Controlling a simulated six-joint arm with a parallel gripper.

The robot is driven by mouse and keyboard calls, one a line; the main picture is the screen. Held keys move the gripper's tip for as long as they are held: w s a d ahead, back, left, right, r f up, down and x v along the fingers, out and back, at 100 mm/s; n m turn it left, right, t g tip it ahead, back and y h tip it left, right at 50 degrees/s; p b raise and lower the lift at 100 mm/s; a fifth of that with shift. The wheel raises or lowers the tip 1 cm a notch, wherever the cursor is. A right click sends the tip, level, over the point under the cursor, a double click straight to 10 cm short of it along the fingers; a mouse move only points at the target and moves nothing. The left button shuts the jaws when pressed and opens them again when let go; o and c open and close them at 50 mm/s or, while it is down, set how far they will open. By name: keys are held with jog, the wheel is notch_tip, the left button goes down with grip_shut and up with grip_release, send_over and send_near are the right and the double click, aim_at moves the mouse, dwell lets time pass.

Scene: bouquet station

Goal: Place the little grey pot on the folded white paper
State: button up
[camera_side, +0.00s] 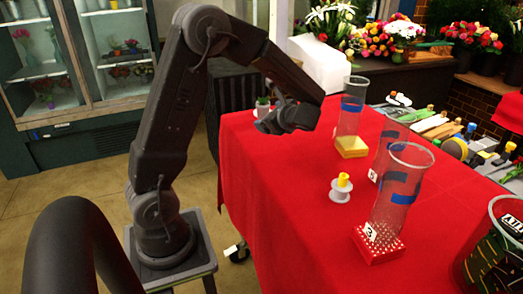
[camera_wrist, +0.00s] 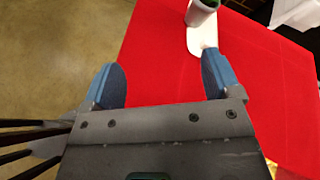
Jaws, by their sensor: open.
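The little grey pot (camera_wrist: 203,12) with a green plant stands at the top edge of the wrist view, partly cut off by the frame. It appears to be on the folded white paper (camera_wrist: 200,36), a narrow white strip on the red cloth. In the side view the pot (camera_side: 262,102) is small, at the table's left edge, partly behind my gripper (camera_side: 290,119). My gripper in the wrist view (camera_wrist: 162,80) has its blue-padded fingers wide apart, with nothing between them. The pot is beyond the fingers and apart from them.
A grey spool with a yellow top (camera_side: 341,187) stands mid-table. A clear cylinder (camera_side: 396,190) stands on a red block, with another (camera_side: 349,117) near a yellow sponge (camera_side: 351,146). A white block (camera_side: 319,62) is at the back. Red cloth in front of the spool is clear.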

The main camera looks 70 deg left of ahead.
jog(key=s+d+r+n+t+h, duration=0.2)
jog(key=s+d+n+h, duration=0.2)
jog(key=d, duration=0.5)
jog(key=s+d+r+n+t+h, duration=0.2)
jog(key=s+d+h, duration=0.3)
jog(key=d, duration=0.4)
jog(key=s+d+r+n+t+h, duration=0.2)
jog(key=s+d+n+t+h, duration=0.1)
jog(key=d, duration=0.5)
jog(key=s+n+h, duration=0.1)
jog(key=s+n, duration=0.1)
jog(key=shift+s+d+r+n, duration=0.3)
jog(key=shift+d+r, duration=0.05)
jog(key=shift+d, duration=0.05)
